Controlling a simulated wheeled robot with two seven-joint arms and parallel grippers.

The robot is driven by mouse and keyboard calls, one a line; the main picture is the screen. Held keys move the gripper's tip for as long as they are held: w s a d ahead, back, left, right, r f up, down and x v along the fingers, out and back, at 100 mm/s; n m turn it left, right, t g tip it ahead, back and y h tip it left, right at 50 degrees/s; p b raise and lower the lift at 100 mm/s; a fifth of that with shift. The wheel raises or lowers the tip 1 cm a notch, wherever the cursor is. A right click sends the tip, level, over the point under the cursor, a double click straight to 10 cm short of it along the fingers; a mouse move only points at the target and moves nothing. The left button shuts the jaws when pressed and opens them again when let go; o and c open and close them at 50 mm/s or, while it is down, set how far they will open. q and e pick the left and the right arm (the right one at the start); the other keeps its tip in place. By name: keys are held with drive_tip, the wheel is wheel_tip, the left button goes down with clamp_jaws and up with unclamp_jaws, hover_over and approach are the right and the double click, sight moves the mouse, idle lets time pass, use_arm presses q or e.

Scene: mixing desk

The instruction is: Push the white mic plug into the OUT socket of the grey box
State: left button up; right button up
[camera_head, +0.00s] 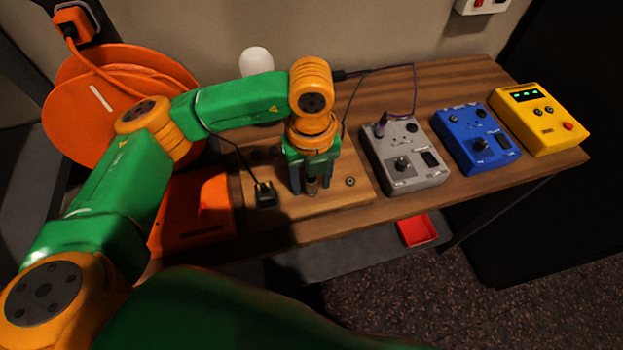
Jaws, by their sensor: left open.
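The grey box (405,155) sits on the wooden desk, right of centre. A purple plug (380,128) with a purple cable stands at its upper left edge. I cannot read which socket is OUT. My left gripper (312,188) points down over a wooden board (345,195), its fingers open around a small brownish upright piece (312,186). I cannot tell whether it touches that piece or whether the piece is the mic plug. No plug is clearly recognisable as white. My right gripper is not in view.
A blue box (475,138) and a yellow box (540,118) stand right of the grey one. A black plug (265,196) stands on the board. An orange reel (95,100), an orange case (200,210) and a white rounded object (256,62) are left. A red tray (417,231) lies below.

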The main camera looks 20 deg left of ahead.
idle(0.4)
use_arm(q)
clamp_jaws()
idle(1.2)
drive_tip(key=shift+r, duration=0.15)
drive_tip(key=shift+r+p, duration=1.95)
drive_tip(key=shift+r, duration=0.95)
